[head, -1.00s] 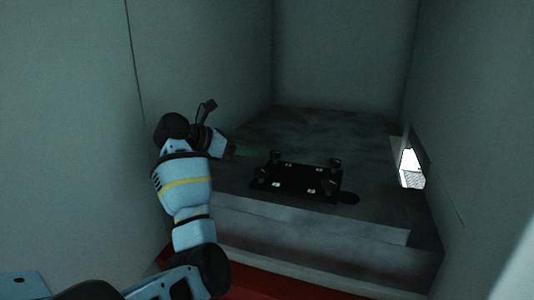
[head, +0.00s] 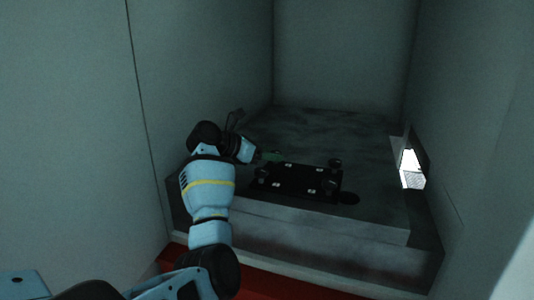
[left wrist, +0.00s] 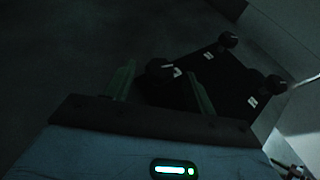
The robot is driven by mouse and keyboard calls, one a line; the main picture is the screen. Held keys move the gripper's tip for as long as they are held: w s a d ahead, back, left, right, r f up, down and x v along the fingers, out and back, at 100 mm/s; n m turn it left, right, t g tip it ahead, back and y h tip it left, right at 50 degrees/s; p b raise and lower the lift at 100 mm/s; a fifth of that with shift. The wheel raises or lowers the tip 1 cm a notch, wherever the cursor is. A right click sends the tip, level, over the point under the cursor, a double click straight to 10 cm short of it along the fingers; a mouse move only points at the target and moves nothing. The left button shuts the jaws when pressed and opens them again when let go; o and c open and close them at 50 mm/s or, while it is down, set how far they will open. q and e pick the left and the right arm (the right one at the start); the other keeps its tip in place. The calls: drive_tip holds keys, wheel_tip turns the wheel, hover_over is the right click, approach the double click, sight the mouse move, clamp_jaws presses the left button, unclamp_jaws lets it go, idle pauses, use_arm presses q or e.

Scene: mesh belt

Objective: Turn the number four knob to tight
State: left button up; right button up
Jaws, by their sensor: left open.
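A black plate (head: 300,180) with dark knobs near its corners and small white labels lies on the grey block. In the head view a far right knob (head: 335,163), a near right knob (head: 329,186) and a near left knob (head: 261,172) show. The labels are too small to read, so I cannot tell which knob is number four. My left gripper (head: 271,156) is at the plate's far left corner, hiding that knob. In the left wrist view its green fingers (left wrist: 161,88) are open, with a dark knob (left wrist: 159,70) between their tips. Contact cannot be told. My right gripper is not in view.
The grey block (head: 350,232) sits between tall walls, with a lit opening (head: 411,168) in the right wall. A dark round spot (head: 349,198) lies right of the plate. The block top behind the plate is clear. The light is dim.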

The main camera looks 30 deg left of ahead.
use_arm(q)
drive_tip(key=c, duration=1)
drive_tip(key=shift+o, duration=0.2)
drive_tip(key=shift+w+a+m+g+h, duration=0.15)
drive_tip(key=shift+m+g+h, duration=0.35)
drive_tip(key=shift+m+h, duration=0.25)
drive_tip(key=shift+w+a+m+g+h, duration=0.15)
drive_tip(key=shift+m+g+h, duration=0.35)
drive_tip(key=shift+m+h, duration=0.25)
drive_tip(key=shift+s, duration=0.1)
drive_tip(key=o, duration=1)
drive_tip(key=shift+c, duration=0.2)
